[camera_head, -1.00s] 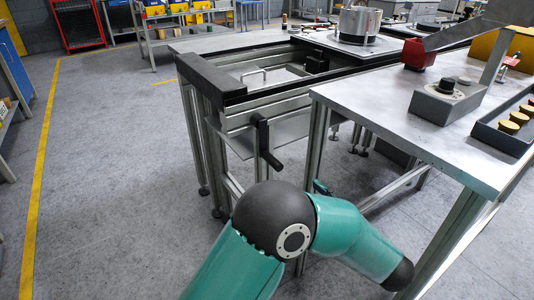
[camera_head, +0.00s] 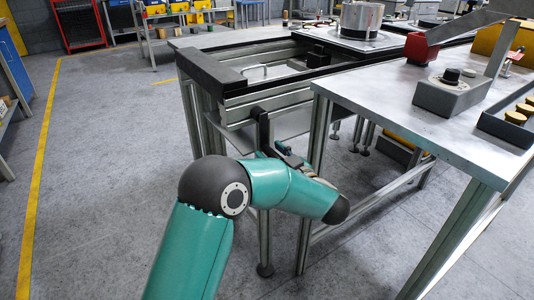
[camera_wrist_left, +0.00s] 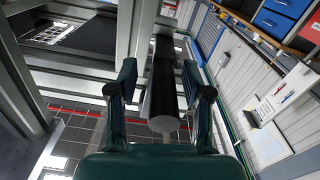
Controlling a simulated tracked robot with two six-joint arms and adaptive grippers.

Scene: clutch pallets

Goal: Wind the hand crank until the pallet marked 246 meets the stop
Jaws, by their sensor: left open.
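The hand crank (camera_head: 263,132) hangs on the front of the metal frame at the table's near end, its arm dark and pointing down. In the left wrist view, its dark handle (camera_wrist_left: 163,95) with a grey round end runs between the fingers of my left gripper (camera_wrist_left: 160,98). The gripper is open, with one finger on each side and visible gaps. In the head view, my left gripper (camera_head: 285,155) is at the crank, partly hidden by my arm. A pallet (camera_head: 392,43) carrying a metal cylindrical part lies farther back on the track. No number is readable on it. My right gripper is out of view.
A grey side table (camera_head: 385,100) stands close to the right of the crank, with a grey box with a black knob (camera_head: 452,80) and a dark tray (camera_head: 508,125) on it. Its legs are near my arm. The floor to the left is clear.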

